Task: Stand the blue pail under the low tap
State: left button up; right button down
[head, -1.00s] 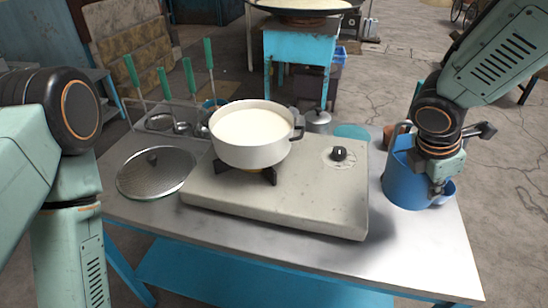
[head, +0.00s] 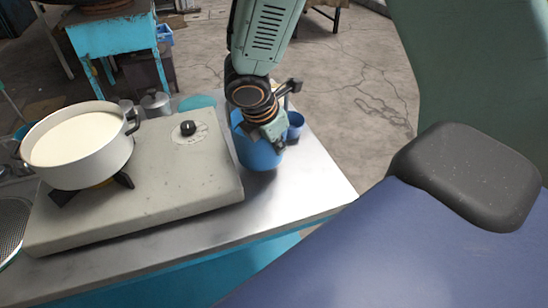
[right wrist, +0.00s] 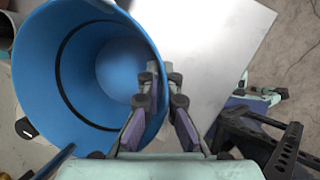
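The blue pail (head: 255,152) is at the right end of the metal table, beside the stove, in the head view. It looks upright; my gripper hides part of its rim. My right gripper (head: 272,133) is at the pail's right side. In the right wrist view the open mouth of the pail (right wrist: 85,75) faces the camera and the pail looks empty. My right gripper's fingers (right wrist: 165,105) are close together with the pail's wall between them, one inside and one outside. I cannot tell if the pail's base touches the table. My left gripper and the low tap are not in view.
A stove (head: 140,185) with a knob fills the left of the table (head: 318,188). On it stands a white pot (head: 80,150) of milk. A small lidded metal pot (head: 155,103) and a green disc (head: 198,102) are behind. Cracked floor (head: 350,90) lies open beyond.

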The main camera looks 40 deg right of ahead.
aim_at(278, 163)
notch_tip(278, 163, down, 3)
jog(key=shift+s+a+f+b, duration=0.1)
jog(key=shift+s+a+b, duration=0.05)
jog(key=shift+b, duration=0.55)
jog(key=shift+f, duration=0.15)
jog(key=shift+w, duration=0.3)
jog(key=shift+s+f, duration=0.1)
jog(key=shift+s, duration=0.15)
jog(key=c, duration=2)
grip_release()
jog(key=shift+s, duration=0.1)
jog(key=shift+o, duration=1.4)
jog(key=shift+w, duration=0.2)
jog(key=shift+o, duration=1)
jog(key=shift+f, duration=0.1)
